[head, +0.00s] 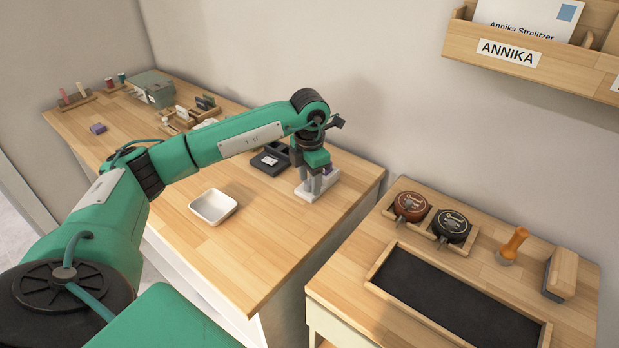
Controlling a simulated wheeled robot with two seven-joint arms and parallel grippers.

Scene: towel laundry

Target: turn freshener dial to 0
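My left arm reaches in from the left, and my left gripper (311,186) points down at the back right of the long wooden counter. Its grey fingers are at a small whitish object (305,194), which may be the freshener. A small purple patch shows beside the fingers. The gripper covers much of this object, so I cannot make out a dial or its setting. I cannot tell whether the fingers touch it or are closed on anything. My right gripper is not in view.
A dark tray (270,160) stands just left of the gripper, and a white dish (213,206) is nearer the front edge. A lower wooden table (392,290) on the right holds two round tins and a dark inset. A letter rack (520,70) hangs above.

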